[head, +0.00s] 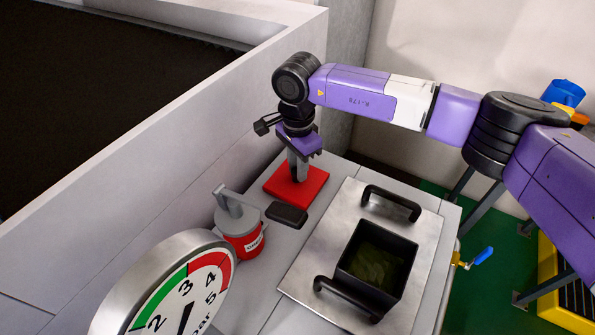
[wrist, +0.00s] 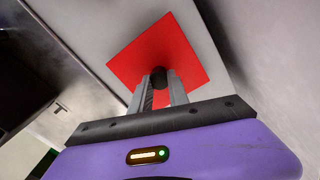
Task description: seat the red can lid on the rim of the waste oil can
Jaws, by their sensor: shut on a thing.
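The red can lid (head: 283,191) is a flat red square at the back of the grey worktop, near the wall. In the wrist view the lid (wrist: 178,55) has a dark round knob (wrist: 158,75) at its middle. My gripper (head: 297,178) points down over the lid, and in the wrist view its fingers (wrist: 160,84) are shut on the knob. The lid is level and at or just above the worktop; I cannot tell if it touches. The waste oil can appears to be the open black square container (head: 351,271), with murky green-brown contents, to the right and nearer.
The black container stands on a metal plate (head: 323,233) with two raised black handles (head: 392,200). A red and grey pump can (head: 240,232), a dark flat pad (head: 287,215) and a pressure gauge (head: 170,290) stand left. A high grey wall (head: 150,150) borders the left.

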